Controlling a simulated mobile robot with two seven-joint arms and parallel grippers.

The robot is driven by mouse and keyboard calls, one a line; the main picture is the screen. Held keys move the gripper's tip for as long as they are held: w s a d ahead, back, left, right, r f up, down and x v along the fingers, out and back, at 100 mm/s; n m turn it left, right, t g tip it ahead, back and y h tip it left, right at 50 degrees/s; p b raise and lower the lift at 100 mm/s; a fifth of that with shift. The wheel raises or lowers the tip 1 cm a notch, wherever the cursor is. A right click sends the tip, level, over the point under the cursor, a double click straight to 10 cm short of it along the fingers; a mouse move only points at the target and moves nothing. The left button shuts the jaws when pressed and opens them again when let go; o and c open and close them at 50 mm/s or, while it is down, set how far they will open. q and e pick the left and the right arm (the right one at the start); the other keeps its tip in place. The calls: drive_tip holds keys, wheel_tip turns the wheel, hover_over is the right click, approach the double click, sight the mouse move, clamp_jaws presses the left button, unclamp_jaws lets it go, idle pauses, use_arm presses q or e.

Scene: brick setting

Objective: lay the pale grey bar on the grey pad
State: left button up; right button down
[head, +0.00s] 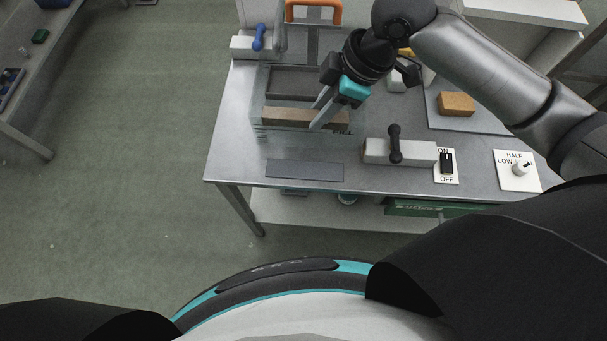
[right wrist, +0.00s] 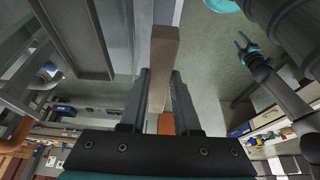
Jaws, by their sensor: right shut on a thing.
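A long bar (head: 285,115), taupe to brownish in the head view, lies level at the front of a clear-walled case. My right gripper (head: 324,112) reaches down from the upper right and is shut on the bar towards its right end. In the right wrist view the bar (right wrist: 163,60) stands greyish beige between the two dark fingers of my right gripper (right wrist: 158,95). The grey pad (head: 304,170) lies flat and bare near the table's front edge. My left gripper (right wrist: 243,43) shows small in the right wrist view, too small to judge its jaws.
The clear case (head: 258,108) stands just behind the pad. A pale block with a dark lever (head: 394,145) stands right of the pad, beside an ON/OFF switch (head: 447,163) and a dial plate (head: 518,170). An orange-brown block (head: 457,104) lies on a tray at right.

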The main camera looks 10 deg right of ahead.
sight(309, 170)
drive_tip(key=shift+s+f, duration=0.15)
drive_tip(key=shift+f, duration=0.3)
wheel_tip(309, 170, down, 19)
drive_tip(key=b, duration=0.4)
drive_tip(key=shift+f, duration=0.15)
drive_tip(key=shift+f, duration=0.1)
drive_tip(key=c, duration=0.6)
unclamp_jaws()
drive_tip(key=shift+c, duration=0.2)
drive_tip(key=shift+r, duration=0.2)
drive_tip(key=p+v, duration=0.2)
drive_tip(key=v, duration=1)
